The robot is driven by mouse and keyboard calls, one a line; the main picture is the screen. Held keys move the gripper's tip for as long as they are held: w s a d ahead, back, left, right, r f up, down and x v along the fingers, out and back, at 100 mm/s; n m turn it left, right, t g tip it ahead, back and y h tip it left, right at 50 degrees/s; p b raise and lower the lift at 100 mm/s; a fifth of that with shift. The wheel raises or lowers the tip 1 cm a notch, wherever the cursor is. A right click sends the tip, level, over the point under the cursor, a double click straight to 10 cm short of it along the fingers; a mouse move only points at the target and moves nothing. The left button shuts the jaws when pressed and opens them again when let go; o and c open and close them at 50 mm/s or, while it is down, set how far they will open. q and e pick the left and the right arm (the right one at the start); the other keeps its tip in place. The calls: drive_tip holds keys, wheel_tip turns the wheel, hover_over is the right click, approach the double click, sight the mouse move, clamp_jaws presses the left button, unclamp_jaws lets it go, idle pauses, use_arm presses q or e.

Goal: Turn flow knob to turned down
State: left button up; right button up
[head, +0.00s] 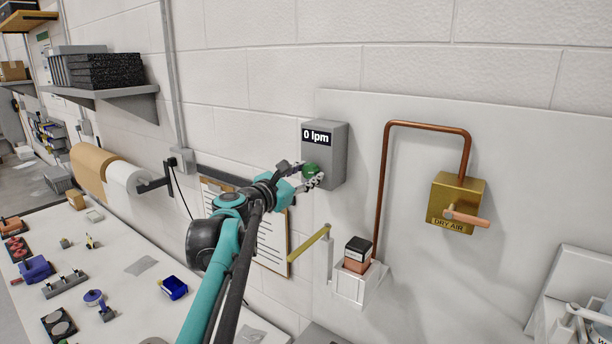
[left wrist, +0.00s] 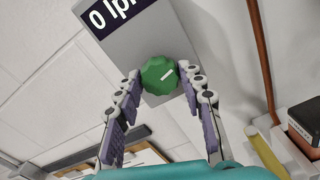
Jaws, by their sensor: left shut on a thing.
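The flow knob is a green scalloped knob (head: 310,170) on the front of a grey wall box (head: 338,150) whose display reads "0 lpm". In the left wrist view the green knob (left wrist: 159,76) carries a white pointer line toward the upper right. My left gripper (head: 300,175) is at the knob, with its fingers on either side of it and shut on it. In the left wrist view the left gripper's fingertips (left wrist: 160,78) flank the knob. My right gripper is not in view.
A copper pipe (head: 380,185) and a brass "DRY AIR" box (head: 456,192) with an orange-pink lever are to the right. A white holder (head: 352,287) with small boxes is below. A clipboard (head: 272,235) hangs behind my arm. Workbench items lie at left.

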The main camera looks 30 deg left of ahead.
use_arm(q)
drive_tip(key=n, duration=1.3)
drive_tip(key=shift+n, duration=0.4)
idle(0.3)
drive_tip(key=o, duration=1.2)
drive_tip(key=shift+c, duration=0.2)
drive_tip(key=s, duration=1.2)
drive_tip(key=shift+a, duration=0.45)
drive_tip(key=shift+w+f+b, duration=0.1)
drive_tip(key=shift+b, duration=0.2)
